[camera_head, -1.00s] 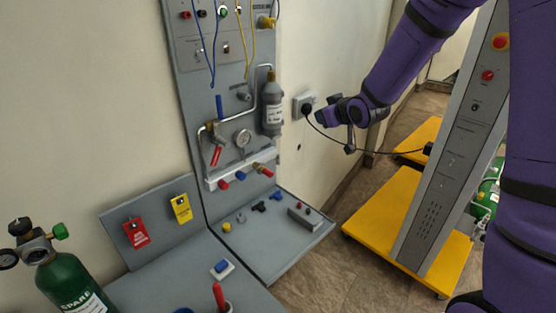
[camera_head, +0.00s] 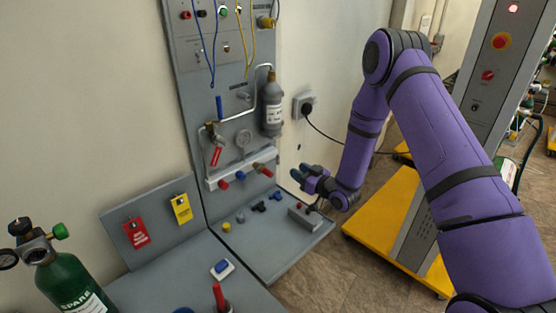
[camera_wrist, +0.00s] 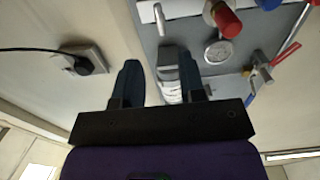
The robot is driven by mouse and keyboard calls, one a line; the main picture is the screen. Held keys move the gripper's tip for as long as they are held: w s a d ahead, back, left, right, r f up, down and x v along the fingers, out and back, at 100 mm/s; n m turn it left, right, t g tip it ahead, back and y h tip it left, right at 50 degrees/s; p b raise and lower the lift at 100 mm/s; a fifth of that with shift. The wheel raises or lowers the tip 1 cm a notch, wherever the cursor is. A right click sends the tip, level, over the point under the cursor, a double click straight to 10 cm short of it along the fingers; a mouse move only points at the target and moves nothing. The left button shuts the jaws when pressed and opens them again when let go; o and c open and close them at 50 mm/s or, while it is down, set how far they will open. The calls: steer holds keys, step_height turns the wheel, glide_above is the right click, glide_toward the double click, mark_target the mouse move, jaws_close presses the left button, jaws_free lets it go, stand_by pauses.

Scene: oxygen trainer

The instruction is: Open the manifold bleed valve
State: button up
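The manifold on the grey panel (camera_head: 188,100) has a silver pipe, a round gauge (camera_head: 243,138), a blue lever (camera_head: 219,106) and a red lever (camera_head: 216,156). Below it, a pale bar (camera_head: 238,172) carries red and blue knobs, including a blue knob (camera_head: 240,176). I cannot tell for sure which part is the bleed valve. My gripper (camera_head: 303,174) is open and empty, right of and below the bar. In the wrist view, my gripper (camera_wrist: 160,62) has its fingers apart, with the grey bottle (camera_wrist: 169,78) behind the gap. A red knob (camera_wrist: 226,20) and the red lever (camera_wrist: 286,52) show beyond.
A wall socket (camera_head: 304,104) with a black plug and cable is above my gripper. A grey block (camera_head: 305,216) lies on the shelf beneath it. A grey tower on a yellow base (camera_head: 378,222) stands right. A green spare cylinder (camera_head: 70,285) is front left.

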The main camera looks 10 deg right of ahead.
mark_target(279, 159)
steer(key=x, duration=1)
steer(key=shift+w+a, duration=0.3)
jaws_close()
